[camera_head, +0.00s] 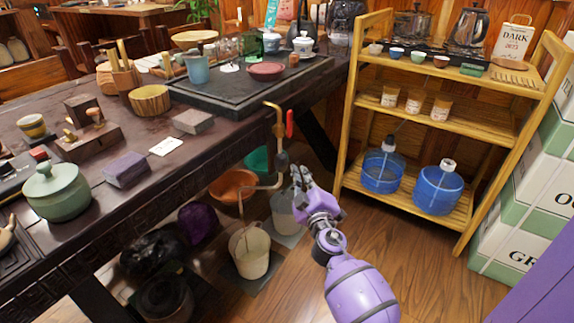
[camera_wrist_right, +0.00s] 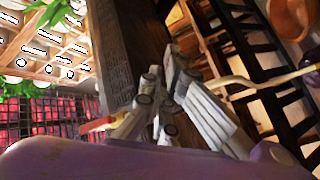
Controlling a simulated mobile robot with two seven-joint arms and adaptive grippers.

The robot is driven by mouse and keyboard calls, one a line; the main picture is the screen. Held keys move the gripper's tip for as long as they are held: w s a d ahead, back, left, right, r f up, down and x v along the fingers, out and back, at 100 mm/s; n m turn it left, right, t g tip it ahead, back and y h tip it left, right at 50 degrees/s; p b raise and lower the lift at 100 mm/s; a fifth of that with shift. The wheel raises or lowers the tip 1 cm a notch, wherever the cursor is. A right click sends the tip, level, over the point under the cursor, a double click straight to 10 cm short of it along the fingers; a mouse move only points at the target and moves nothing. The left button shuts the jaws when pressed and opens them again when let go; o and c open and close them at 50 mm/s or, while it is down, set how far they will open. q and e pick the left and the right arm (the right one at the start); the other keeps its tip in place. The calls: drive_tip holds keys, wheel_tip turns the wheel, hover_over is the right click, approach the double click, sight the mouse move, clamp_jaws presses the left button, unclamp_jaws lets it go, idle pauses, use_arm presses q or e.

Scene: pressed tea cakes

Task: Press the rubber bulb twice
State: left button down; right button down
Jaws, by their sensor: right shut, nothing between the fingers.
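My right gripper (camera_head: 299,172) is just right of and slightly below the bulb in the head view. Its fingers are shut with nothing between them, and I cannot tell whether they touch the bulb. In the right wrist view the grey fingers (camera_wrist_right: 172,80) point up, with a pale tube (camera_wrist_right: 250,82) beyond them to the right. I cannot make out the bulb there. My left gripper is not in view.
A red handle (camera_head: 289,123) hangs by the tube. The wooden shelf (camera_head: 455,103) holds two blue water jugs (camera_head: 437,190) to the right. The floor (camera_head: 435,270) in front of it is clear.

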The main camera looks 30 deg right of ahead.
drive_tip(key=s, duration=0.1)
drive_tip(key=s+d, duration=0.1)
drive_tip(key=s, duration=0.1)
drive_tip(key=s+d, duration=0.1)
drive_tip(key=shift+s, duration=0.35)
idle(0.8)
